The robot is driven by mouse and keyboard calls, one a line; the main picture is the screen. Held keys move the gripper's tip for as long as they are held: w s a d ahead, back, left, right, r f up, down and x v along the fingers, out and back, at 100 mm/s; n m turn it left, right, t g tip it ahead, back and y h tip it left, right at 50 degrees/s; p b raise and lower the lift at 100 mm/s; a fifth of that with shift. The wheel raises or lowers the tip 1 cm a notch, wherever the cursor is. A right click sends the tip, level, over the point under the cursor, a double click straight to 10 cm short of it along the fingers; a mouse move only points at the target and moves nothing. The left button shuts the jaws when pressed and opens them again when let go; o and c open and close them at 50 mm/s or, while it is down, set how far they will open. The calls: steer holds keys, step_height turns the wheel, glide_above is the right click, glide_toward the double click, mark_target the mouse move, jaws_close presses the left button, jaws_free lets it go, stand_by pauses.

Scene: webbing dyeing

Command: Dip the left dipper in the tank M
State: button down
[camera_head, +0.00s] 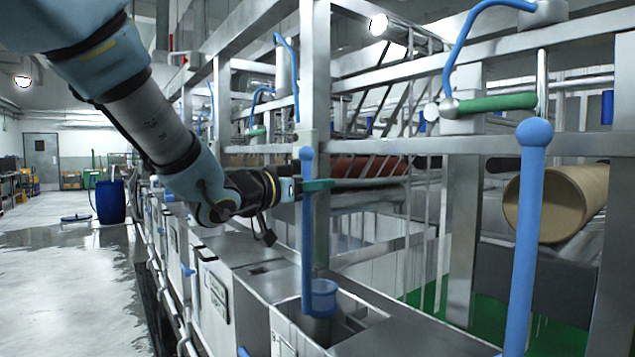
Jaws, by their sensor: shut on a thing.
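The left dipper (307,235) is a long blue rod with a ball at its top and a blue cup (321,298) at its lower end. My gripper (307,187) is shut on the upper part of its handle, just below the ball. The dipper hangs about upright. Its cup shows over or within the rectangular opening of a steel tank (375,317); I cannot tell how deep it sits. No letter M is readable on the tank. Liquid inside is not clearly visible. A second blue dipper (527,230) stands upright at the right, apart from my gripper.
Steel frame posts (315,90) and rails rise close behind and beside my gripper. A tan roll (552,203) lies at the right. A blue pipe (458,55) with a green handle hangs upper right. A blue barrel (110,201) and open wet floor (60,290) are at left.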

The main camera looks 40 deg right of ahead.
mark_target(308, 297)
steer(key=shift+f+b, duration=9.3)
steer(key=shift+f, duration=2.1)
steer(key=shift+r, duration=0.1)
